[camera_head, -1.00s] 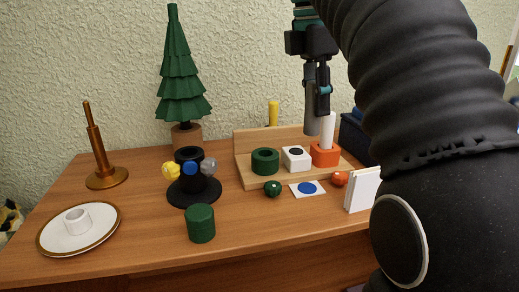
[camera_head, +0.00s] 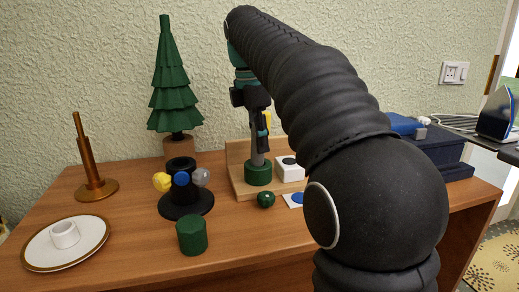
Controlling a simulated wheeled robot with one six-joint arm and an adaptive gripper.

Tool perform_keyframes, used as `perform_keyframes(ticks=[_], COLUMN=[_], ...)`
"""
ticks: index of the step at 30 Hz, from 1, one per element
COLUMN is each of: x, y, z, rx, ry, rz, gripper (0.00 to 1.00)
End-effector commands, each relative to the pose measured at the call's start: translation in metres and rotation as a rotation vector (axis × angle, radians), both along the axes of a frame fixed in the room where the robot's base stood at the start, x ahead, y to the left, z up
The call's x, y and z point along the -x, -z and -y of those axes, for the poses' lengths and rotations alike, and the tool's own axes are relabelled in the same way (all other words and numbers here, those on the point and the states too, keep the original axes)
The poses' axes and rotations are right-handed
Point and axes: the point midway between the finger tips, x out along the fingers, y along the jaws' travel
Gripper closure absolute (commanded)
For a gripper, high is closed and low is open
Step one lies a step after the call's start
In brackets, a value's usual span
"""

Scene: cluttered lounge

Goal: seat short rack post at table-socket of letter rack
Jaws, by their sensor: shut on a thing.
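My gripper (camera_head: 260,148) points down at the wooden letter rack (camera_head: 239,182), shut on a grey post (camera_head: 257,159), which looks like the short rack post. The post is upright, its lower end at the top of the green round socket (camera_head: 258,177). I cannot tell whether it is inside the opening or just above or behind it. The white block socket (camera_head: 290,171) stands right of the green one. My arm hides the rack's right part, and which socket is the table-socket is not clear.
A black stand with coloured knobs (camera_head: 184,204), a green cylinder (camera_head: 192,236), a toy tree (camera_head: 175,90), a copper spindle (camera_head: 88,165) and a plate (camera_head: 40,252) stand left.

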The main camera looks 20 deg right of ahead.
Motion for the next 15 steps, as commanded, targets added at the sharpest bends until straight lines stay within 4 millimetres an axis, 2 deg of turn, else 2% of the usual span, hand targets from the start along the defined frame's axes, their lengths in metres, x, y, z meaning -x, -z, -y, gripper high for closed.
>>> perform_keyframes(ticks=[1, 3, 11, 12, 14, 15], x=[0.000, 0.000, -0.001, -0.001, -0.001, -0.001], y=[0.012, 0.019, 0.024, 0.025, 0.024, 0.024], z=[0.000, -0.001, -0.001, -0.001, -0.001, -0.001], rx=[-0.001, -0.001, -0.002, -0.002, -0.002, -0.002], ry=[-0.001, -0.001, -0.001, -0.001, -0.001, -0.002], rz=[-0.008, -0.009, -0.014, -0.014, -0.013, -0.012], gripper=[1.00, 1.00, 1.00, 0.62, 0.47, 0.44])
